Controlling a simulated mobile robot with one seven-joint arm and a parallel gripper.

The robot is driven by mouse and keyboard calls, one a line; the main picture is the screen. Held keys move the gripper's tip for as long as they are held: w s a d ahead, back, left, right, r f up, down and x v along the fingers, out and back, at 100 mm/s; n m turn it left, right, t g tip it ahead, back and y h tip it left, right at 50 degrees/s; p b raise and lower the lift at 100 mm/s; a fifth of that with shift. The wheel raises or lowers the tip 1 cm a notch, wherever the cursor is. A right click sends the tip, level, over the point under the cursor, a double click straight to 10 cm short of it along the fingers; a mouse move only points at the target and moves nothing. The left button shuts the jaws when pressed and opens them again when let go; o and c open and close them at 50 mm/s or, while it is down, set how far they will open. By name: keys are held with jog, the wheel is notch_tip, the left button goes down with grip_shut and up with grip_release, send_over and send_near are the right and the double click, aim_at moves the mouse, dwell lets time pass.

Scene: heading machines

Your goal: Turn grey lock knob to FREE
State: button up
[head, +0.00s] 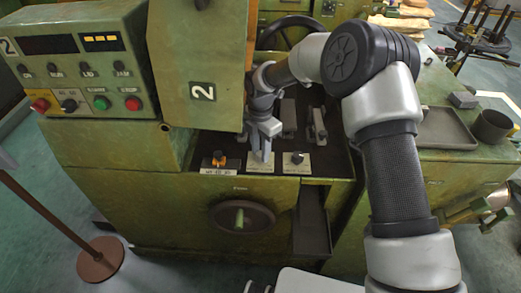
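My gripper (262,153) points down at the middle label plate (261,168) on the green machine's front ledge. Its fingers cover whatever control sits on that plate, so I cannot make out a grey lock knob or its setting. I cannot tell whether the fingers are open or shut, or whether they touch anything. To the left, an orange-and-black knob (219,157) stands on its own plate. To the right, a small dark knob (297,157) stands on a pale plate. The plate lettering is too small to read.
Grey levers (318,125) stand behind the right knob. A round dark wheel with a green handle (240,217) is on the front face below. A control box (80,60) with buttons and a green guard marked 2 (203,60) rise at left. A grey tray (445,128) lies right of my arm.

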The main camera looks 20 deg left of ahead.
jog(key=c, duration=0.6)
jog(key=shift+o, duration=0.2)
jog(key=shift+m, duration=0.4)
jog(key=m, duration=0.5)
jog(key=shift+b, duration=0.35)
jog(key=m, duration=0.5)
jog(key=shift+m+b, duration=0.3)
jog(key=shift+m, duration=0.1)
jog(key=m, duration=0.6)
jog(key=shift+w, duration=0.1)
jog(key=m, duration=0.6)
jog(key=shift+b, duration=0.35)
jog(key=shift+m, duration=0.3)
